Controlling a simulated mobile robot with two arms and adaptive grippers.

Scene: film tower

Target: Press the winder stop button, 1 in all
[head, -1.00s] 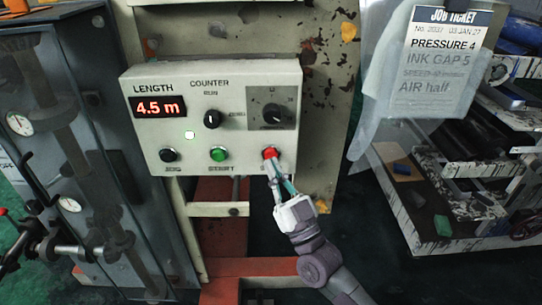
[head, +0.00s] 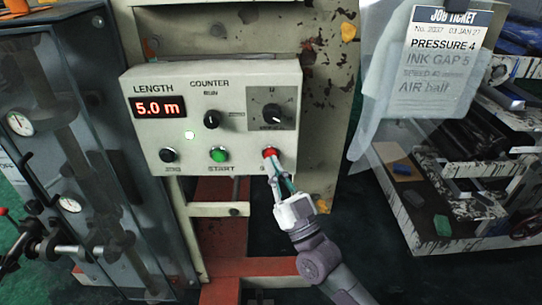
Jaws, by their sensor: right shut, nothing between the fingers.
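The red stop button (head: 269,153) sits at the lower right of the cream winder control box (head: 180,118) in the head view. My right gripper (head: 273,166) is shut and empty, with its fingertips at the red button from below. They look to be touching it or very close; I cannot tell if the button is pressed in. The fingers hide most of the label under it. The length display (head: 160,106) reads 5.0 m. The green start button (head: 219,154) is left of the red one. My left gripper is not in view.
A black button (head: 168,155) and two knobs, one on a dark dial plate (head: 270,107), are on the same box. A small white lamp (head: 189,135) is lit. A job ticket (head: 447,55) hangs right. A shelf unit (head: 470,210) stands at lower right.

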